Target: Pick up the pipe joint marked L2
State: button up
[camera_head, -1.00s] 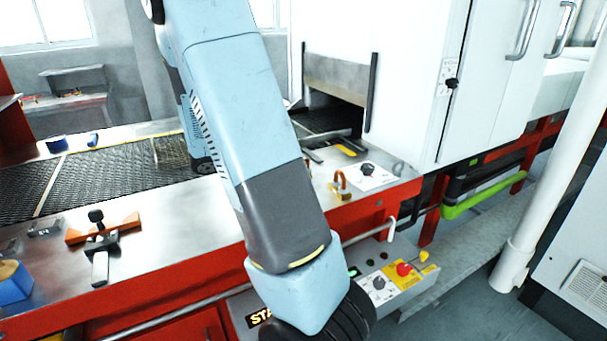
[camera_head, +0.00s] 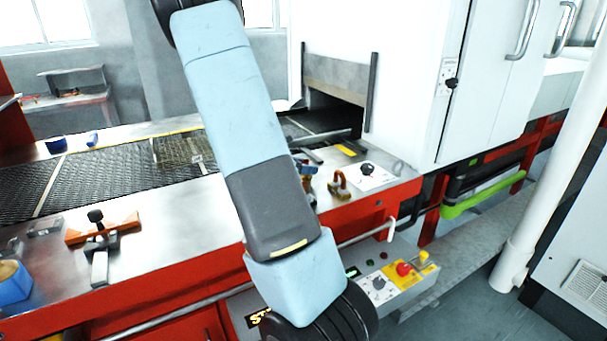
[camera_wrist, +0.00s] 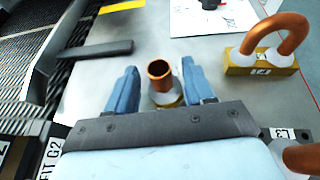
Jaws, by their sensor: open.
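My gripper (camera_wrist: 160,78) is open, with its two blue fingers pointing at the metal bench top. Another copper piece (camera_wrist: 305,158) is partly cut off at lower right, near a small label. No L2 mark is readable.
A mesh belt (camera_head: 105,178) runs across the bench into a white oven (camera_head: 400,70). An orange and black clamp (camera_head: 101,240) and a blue holder (camera_head: 14,282) stand on the left. A control panel (camera_head: 385,282) projects below the bench. A control plate (camera_wrist: 215,18) lies beyond the gripper.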

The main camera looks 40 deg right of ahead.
jog(key=shift+d+f, duration=0.15)
jog(key=shift+d, duration=0.1)
jog(key=shift+c, duration=0.3)
grip_shut()
